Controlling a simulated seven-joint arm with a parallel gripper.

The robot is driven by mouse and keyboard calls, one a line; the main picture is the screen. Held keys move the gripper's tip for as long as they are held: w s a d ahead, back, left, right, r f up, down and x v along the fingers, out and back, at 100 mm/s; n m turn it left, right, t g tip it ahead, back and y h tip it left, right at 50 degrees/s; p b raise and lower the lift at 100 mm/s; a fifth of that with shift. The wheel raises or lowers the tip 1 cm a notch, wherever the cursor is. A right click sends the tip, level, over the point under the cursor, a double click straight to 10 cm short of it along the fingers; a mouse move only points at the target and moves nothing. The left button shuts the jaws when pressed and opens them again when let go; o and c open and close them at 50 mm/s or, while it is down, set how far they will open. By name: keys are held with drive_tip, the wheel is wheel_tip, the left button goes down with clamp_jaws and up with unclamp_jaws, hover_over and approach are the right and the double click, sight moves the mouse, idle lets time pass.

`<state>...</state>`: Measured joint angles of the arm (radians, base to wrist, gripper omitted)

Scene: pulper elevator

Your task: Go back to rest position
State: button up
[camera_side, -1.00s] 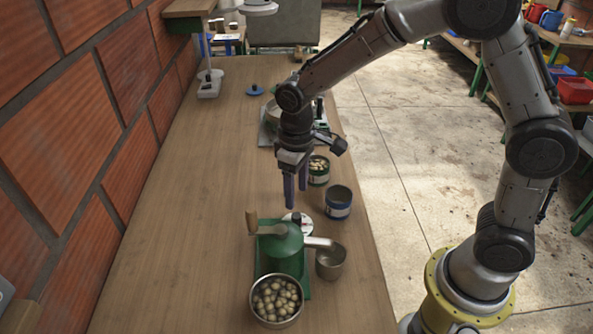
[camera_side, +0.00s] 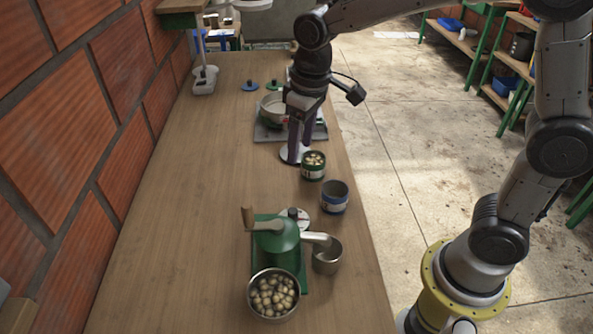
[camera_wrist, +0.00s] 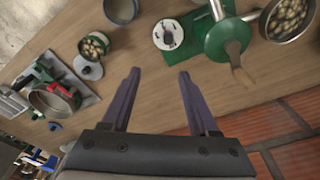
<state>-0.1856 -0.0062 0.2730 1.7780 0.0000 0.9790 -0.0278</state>
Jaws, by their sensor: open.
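My gripper (camera_side: 298,150) is open and empty, with dark purple fingers pointing down above the table in the side view. In that view it hangs behind the green tin of pale beans (camera_side: 314,162). In the wrist view its two fingers (camera_wrist: 158,88) are spread apart with nothing between them. The green pulper (camera_side: 277,238) with a wooden crank handle stands at the front of the table. A metal bowl of round pale beans (camera_side: 273,294) is in front of it. A metal cup (camera_side: 326,257) stands under its spout.
A blue tin (camera_side: 335,198) stands near the table's right edge. A pot (camera_side: 272,108) sits on a grey scale-like plate farther back, with blue and green lids (camera_side: 250,86) beyond. A brick wall (camera_side: 75,120) borders the left. The left half of the wooden table is clear.

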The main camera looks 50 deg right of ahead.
drive_tip(key=s+d+r+t, duration=0.2)
drive_tip(key=s+d+r, duration=0.1)
drive_tip(key=s+r, duration=0.25)
drive_tip(key=s+d+m+t, duration=0.1)
drive_tip(key=s+d, duration=0.1)
drive_tip(key=s, duration=0.5)
drive_tip(key=s+d+f+m+t, duration=0.1)
drive_tip(key=s+d, duration=0.1)
drive_tip(key=s, duration=0.5)
drive_tip(key=shift+s+f, duration=0.15)
drive_tip(key=shift+s, duration=0.2)
